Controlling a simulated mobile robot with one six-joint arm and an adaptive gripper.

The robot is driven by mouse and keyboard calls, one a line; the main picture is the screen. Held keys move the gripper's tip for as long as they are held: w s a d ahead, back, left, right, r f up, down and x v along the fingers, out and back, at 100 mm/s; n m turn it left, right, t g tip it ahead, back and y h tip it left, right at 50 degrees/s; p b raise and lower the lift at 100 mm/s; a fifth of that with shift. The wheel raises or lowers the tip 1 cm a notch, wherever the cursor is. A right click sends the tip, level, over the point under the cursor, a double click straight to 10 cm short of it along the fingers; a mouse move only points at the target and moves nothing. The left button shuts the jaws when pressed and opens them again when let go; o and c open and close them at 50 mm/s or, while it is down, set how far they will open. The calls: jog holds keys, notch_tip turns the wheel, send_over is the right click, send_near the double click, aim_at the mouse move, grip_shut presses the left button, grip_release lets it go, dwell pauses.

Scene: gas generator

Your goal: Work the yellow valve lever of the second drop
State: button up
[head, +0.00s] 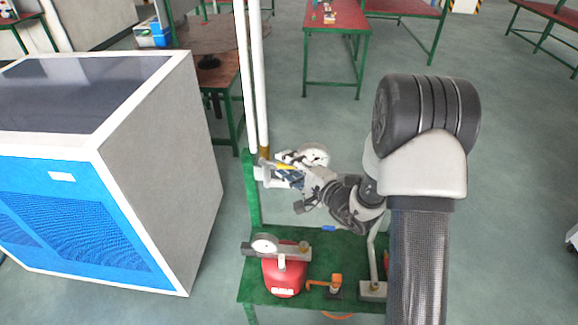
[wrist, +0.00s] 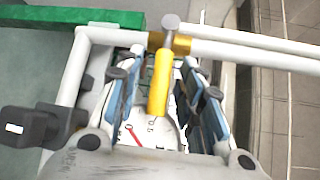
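The yellow valve lever (wrist: 160,85) shows in the wrist view, pointing down the picture from a grey valve stem beside a brass fitting (wrist: 181,44) on the white pipe. My gripper (wrist: 163,60) is open, with one blue-padded finger on each side of the lever and visible gaps between. In the head view my gripper (head: 283,176) is at the white vertical pipes, and a small part of the yellow lever (head: 285,166) shows there. Whether a finger touches the lever is hard to tell.
A round gauge with a red needle (wrist: 147,134) lies behind the lever. A green stand (head: 252,195) carries the pipes (head: 262,80). Below are a red tank (head: 285,278) and an orange valve handle (head: 325,283). A large blue-and-white cabinet (head: 150,150) stands left. Open floor lies right.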

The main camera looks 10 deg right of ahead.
jog(key=shift+c, duration=0.2)
grip_shut()
dwell(0.5)
